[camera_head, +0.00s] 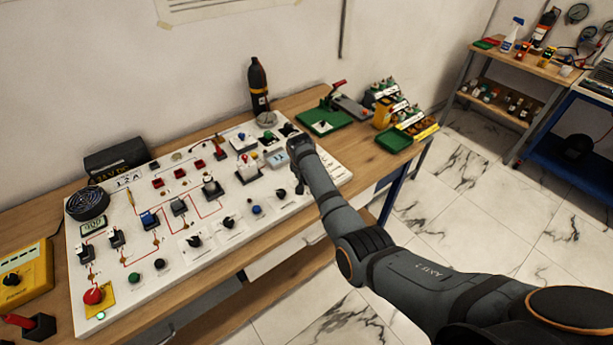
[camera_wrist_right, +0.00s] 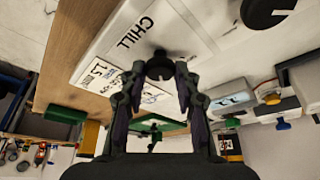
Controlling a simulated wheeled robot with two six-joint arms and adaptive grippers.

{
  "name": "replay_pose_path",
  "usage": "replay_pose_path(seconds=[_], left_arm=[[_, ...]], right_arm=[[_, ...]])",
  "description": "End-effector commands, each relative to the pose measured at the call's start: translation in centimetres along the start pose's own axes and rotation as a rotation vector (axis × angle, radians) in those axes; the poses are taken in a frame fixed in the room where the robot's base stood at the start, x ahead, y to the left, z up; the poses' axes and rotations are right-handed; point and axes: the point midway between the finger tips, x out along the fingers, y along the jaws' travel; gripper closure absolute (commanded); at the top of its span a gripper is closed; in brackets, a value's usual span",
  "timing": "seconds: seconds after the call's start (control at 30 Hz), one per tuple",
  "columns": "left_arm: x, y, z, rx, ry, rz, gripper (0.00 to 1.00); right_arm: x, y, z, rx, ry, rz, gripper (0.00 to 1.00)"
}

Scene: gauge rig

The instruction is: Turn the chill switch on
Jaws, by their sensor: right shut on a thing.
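The chill switch is a black knob (camera_wrist_right: 160,66) on the white panel, beside the printed CHILL label (camera_wrist_right: 135,32) in the right wrist view. My right gripper (camera_wrist_right: 160,74) is shut on this knob, with one finger on each side of it. In the head view my right gripper (camera_head: 298,170) reaches down at the right part of the white panel (camera_head: 330,172). There the arm partly hides the knob, and its turn position is hard to tell. My left gripper is in neither view.
The panel carries several other knobs, switches and a red button (camera_head: 92,296). A dark bottle (camera_head: 258,85) stands behind it. A green tray (camera_head: 323,122) and yellow items (camera_head: 382,113) lie to the right on the wooden table.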

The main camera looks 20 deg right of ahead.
Motion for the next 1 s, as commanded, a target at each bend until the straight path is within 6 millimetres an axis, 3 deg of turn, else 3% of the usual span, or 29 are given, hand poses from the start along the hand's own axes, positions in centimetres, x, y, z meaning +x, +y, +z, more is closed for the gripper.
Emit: replay_pose_path(seconds=[0.63,0.67,0.7,0.8,1.0], left_arm=[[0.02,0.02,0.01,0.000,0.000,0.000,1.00],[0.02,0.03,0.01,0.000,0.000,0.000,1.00],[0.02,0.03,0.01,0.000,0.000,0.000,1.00],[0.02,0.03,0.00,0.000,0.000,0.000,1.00],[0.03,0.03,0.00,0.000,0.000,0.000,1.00]], right_arm=[[-0.08,-0.04,-0.12,0.042,0.002,0.017,1.00],[-0.08,-0.04,-0.12,0.042,0.002,0.017,0.65],[-0.07,-0.04,-0.11,0.042,0.002,0.017,0.59],[-0.05,-0.03,-0.08,0.041,0.001,0.017,0.46],[-0.03,-0.03,-0.04,0.041,0.000,0.017,0.46]])
